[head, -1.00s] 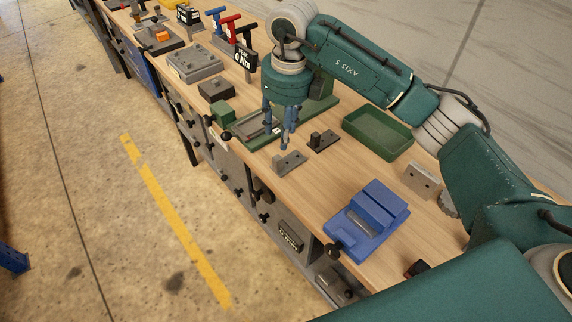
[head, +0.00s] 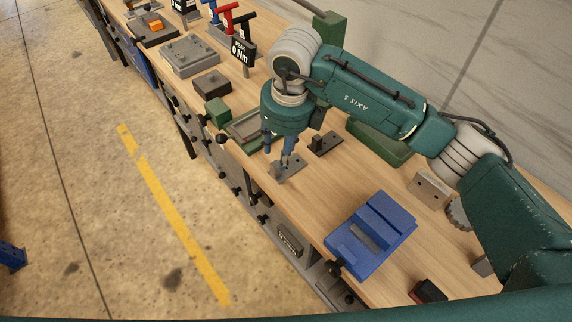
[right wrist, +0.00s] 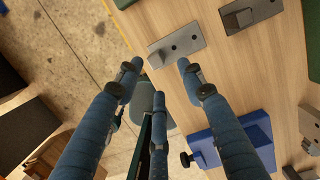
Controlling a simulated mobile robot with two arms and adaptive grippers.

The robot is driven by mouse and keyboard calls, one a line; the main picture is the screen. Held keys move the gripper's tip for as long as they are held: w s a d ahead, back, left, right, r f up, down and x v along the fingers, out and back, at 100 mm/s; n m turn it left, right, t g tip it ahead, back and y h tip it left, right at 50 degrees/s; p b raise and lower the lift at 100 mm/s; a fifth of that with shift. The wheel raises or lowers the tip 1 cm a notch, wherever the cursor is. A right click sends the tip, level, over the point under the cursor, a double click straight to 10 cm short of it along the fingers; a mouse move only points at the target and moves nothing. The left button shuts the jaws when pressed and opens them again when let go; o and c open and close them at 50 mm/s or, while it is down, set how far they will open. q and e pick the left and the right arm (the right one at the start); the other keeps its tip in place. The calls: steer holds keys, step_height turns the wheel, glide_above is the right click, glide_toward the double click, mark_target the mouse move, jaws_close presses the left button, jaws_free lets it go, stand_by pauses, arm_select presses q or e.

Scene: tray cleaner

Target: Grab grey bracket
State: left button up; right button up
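The grey bracket (head: 289,167) is a flat plate with a small upright block and holes. It lies on the wooden bench near its front edge. It also shows near the top of the right wrist view (right wrist: 184,43). My right gripper (head: 277,154) is over the bracket, and one finger partly covers it in the head view. In the right wrist view, its fingers (right wrist: 160,74) are spread with nothing between them, and the bracket lies just beyond their tips. Whether a fingertip touches it, I cannot tell. My left gripper is not in view.
A darker bracket (head: 325,145) lies close by, behind the grey one. A blue vise-like block (head: 372,235) stands to the right, and a green tray (head: 382,148) behind. Bare wood lies between the grey bracket and the blue block. The bench's front edge is close.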

mark_target(276, 164)
steer(key=f+p, duration=0.2)
steer(key=f, duration=0.1)
steer(key=a+f+p, duration=0.1)
steer(key=f, duration=0.1)
steer(key=shift+w+a, duration=0.1)
steer(key=shift+w, duration=0.2)
steer(key=shift+f, duration=0.25)
steer(key=shift+w+f, duration=0.1)
steer(key=shift+c, duration=0.8)
steer(key=c, duration=0.4)
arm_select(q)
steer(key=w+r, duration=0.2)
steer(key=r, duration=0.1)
arm_select(e)
jaws_close()
